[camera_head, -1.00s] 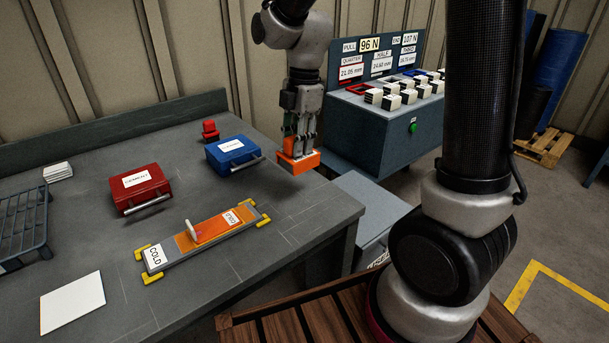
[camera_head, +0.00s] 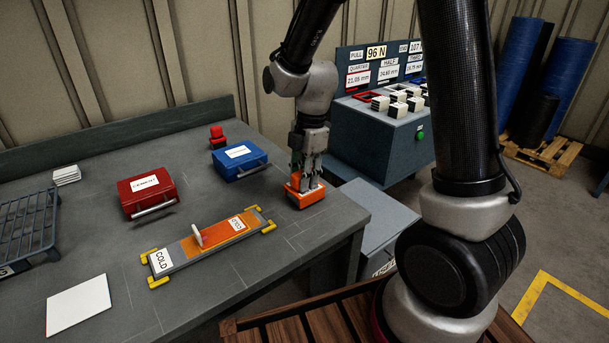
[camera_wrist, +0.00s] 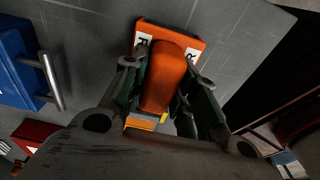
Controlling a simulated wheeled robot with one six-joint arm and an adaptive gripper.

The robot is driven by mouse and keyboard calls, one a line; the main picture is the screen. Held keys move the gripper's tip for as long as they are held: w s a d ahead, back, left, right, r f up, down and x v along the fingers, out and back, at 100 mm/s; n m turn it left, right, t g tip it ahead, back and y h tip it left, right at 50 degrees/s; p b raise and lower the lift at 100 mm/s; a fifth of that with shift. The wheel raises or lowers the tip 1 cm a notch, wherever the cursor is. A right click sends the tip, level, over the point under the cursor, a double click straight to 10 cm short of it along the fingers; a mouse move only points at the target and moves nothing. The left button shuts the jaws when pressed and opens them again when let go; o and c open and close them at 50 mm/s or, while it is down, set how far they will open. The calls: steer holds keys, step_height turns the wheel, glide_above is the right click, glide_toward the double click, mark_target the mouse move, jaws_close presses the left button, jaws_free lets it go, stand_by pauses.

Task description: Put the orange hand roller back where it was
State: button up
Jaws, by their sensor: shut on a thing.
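The orange hand roller (camera_head: 305,197) is at the right end of the grey workbench (camera_head: 215,290), near its edge. My gripper (camera_head: 307,180) points down with its fingers shut on the roller's raised orange grip. In the wrist view the roller (camera_wrist: 168,75) lies between the two fingers of my gripper (camera_wrist: 172,85), with white letter labels on its far end. The roller appears at or very near the bench top; I cannot tell whether it fully touches. Faint marked lines show on the bench beside it.
A blue case (camera_head: 239,160) and a red case (camera_head: 147,192) stand to the left. A plate marked COLD (camera_head: 215,240) with an orange strip and yellow corner clamps lies in front. A red button (camera_head: 217,137) is behind. A teal console (camera_head: 375,140) stands beyond the bench's right end.

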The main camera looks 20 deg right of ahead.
steer(key=shift+s+f, duration=0.1)
steer(key=shift+f, duration=0.15)
steer(key=shift+s+f, duration=0.15)
steer(key=shift+f, duration=0.05)
steer(key=o, duration=1)
steer(key=shift+f, duration=0.15)
